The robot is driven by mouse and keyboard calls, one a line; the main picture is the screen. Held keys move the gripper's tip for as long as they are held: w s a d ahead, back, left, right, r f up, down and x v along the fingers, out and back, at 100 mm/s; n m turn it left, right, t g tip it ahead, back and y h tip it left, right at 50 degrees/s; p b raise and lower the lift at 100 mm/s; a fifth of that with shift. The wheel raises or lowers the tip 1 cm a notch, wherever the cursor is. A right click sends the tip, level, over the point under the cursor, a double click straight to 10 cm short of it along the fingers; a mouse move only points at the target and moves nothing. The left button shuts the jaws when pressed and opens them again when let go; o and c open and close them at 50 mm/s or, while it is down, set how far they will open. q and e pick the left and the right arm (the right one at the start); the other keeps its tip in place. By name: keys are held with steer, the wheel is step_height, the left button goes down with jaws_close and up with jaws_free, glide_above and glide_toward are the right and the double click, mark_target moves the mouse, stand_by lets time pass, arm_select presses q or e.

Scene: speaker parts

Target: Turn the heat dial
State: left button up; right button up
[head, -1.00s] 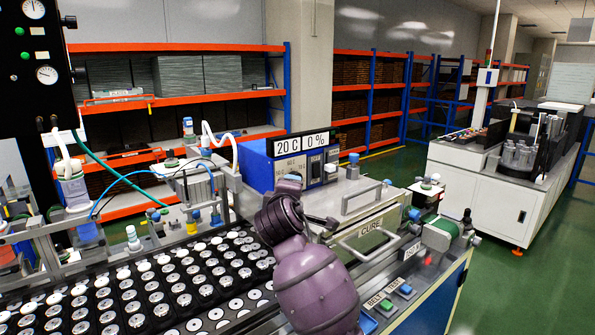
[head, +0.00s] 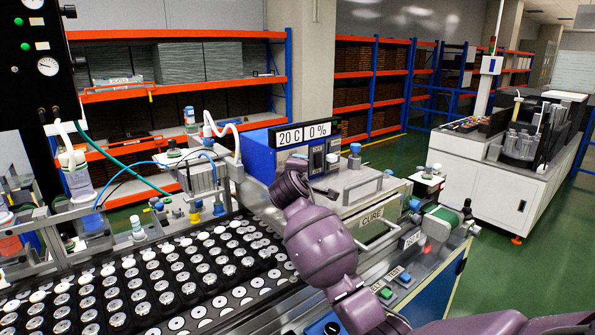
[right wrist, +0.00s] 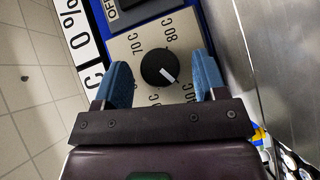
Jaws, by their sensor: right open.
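The heat dial (right wrist: 160,66) is a round black knob with a white pointer line on a beige plate marked with temperatures. In the right wrist view its pointer slants to the lower right, and 70C and 80C are printed above it. My right gripper (right wrist: 163,82) is open, its two blue fingers to the left and right of the knob with gaps; I cannot tell how far it is from the plate. In the head view the purple right hand is in front of the blue control box (head: 257,156) and hides the dial. My left gripper is not in view.
The box's display (head: 303,135) reads 20 C and 0 %. The CURE unit (head: 372,221) stands right of the hand. A tray (head: 205,312) with rows of round parts lies at the lower left.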

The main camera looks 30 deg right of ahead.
steer(key=c, duration=0.9)
steer(key=m+y, duration=0.1)
steer(key=m+g+y, duration=0.1)
steer(key=y, duration=0.1)
steer(key=shift+d+r+m+g, duration=0.1)
steer(key=shift+r+m+g, duration=0.15)
steer(key=shift+m+g, duration=0.15)
steer(key=m+y, duration=0.1)
steer(key=y, duration=0.1)
steer(key=m+g+y, duration=0.1)
steer(key=y, duration=0.1)
steer(key=shift+d+r+m, duration=0.15)
steer(key=shift+d+m, duration=0.1)
steer(key=shift+m, duration=0.05)
steer(key=y, duration=0.1)
steer(key=m+y, duration=0.1)
steer(key=y, duration=0.1)
steer(key=m+y, duration=0.1)
steer(key=shift+d+g+y, duration=0.25)
steer(key=shift+g+y, duration=0.05)
steer(key=shift+g, duration=0.1)
steer(key=m+y, duration=0.2)
steer(key=y, duration=0.2)
steer(key=shift+w+d+m+y, duration=0.1)
steer(key=shift+d+m+y, duration=0.2)
steer(key=shift+m, duration=0.1)
